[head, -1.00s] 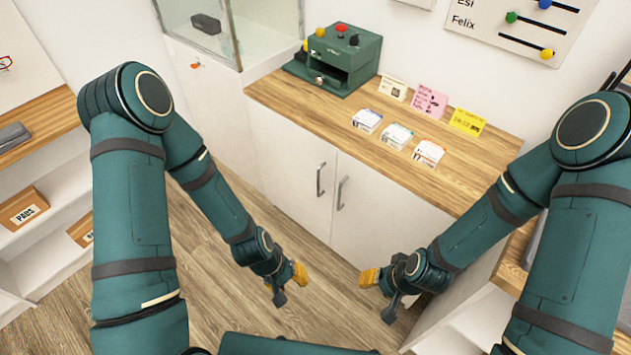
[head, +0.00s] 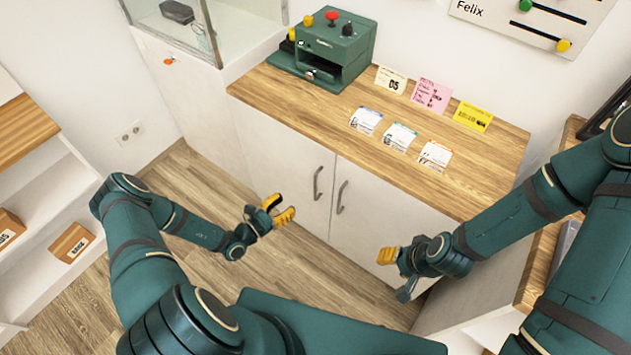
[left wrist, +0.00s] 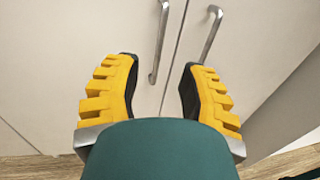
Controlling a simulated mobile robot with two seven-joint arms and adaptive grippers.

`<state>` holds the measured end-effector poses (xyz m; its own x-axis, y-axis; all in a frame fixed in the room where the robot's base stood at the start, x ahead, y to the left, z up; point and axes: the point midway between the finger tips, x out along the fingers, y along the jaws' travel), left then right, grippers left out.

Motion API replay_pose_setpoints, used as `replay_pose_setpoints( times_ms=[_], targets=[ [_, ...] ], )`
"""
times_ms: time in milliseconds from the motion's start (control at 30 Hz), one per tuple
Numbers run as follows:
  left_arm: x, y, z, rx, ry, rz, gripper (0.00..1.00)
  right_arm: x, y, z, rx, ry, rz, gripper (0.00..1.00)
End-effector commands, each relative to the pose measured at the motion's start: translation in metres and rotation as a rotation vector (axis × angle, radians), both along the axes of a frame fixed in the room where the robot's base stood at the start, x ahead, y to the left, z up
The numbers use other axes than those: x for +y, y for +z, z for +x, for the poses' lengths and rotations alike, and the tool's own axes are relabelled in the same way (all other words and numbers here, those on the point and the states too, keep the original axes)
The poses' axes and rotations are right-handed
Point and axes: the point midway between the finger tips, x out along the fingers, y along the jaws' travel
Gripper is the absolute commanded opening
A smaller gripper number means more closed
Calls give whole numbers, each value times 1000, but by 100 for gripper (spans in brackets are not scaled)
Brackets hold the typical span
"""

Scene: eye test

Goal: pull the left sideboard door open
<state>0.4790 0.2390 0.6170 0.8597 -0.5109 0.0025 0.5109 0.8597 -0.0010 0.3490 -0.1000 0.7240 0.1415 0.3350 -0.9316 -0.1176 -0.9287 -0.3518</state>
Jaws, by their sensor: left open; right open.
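The sideboard's left door (head: 283,172) is white and looks shut, level with the right door (head: 370,220). Its metal bar handle (head: 318,183) stands upright near the seam, beside the right door's handle (head: 341,196). My left gripper (head: 284,207) is open and empty, a little to the left of and below the left handle, apart from it. In the left wrist view, the yellow fingers of my left gripper (left wrist: 158,88) are spread, with the left handle (left wrist: 160,42) ahead between them and the right handle (left wrist: 211,33) further right. My right gripper (head: 386,256) is open and empty before the right door.
The wooden sideboard top (head: 300,98) carries a green machine (head: 330,55), several cards and three small labelled packs. A glass case (head: 235,25) stands at left. A white shelf with small boxes (head: 70,242) is further left. Wooden floor (head: 215,185) lies free before the doors.

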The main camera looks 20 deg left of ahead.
Motion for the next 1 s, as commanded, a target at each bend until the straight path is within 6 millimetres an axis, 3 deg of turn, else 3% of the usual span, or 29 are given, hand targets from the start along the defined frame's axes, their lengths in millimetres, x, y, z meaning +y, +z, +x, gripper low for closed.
replay_pose_setpoints(
  times_ms=[600,800,1000],
  targets=[
    [-59,-1,93,0,-9,1,41,-1,-20,4,-9,-3,-2,47],
    [-67,0,108,1,-8,1,41,-1,-23,5,-12,-2,-3,47],
    [-70,0,111,2,-8,0,41,-1,-23,5,-12,-2,-3,47]
  ],
)
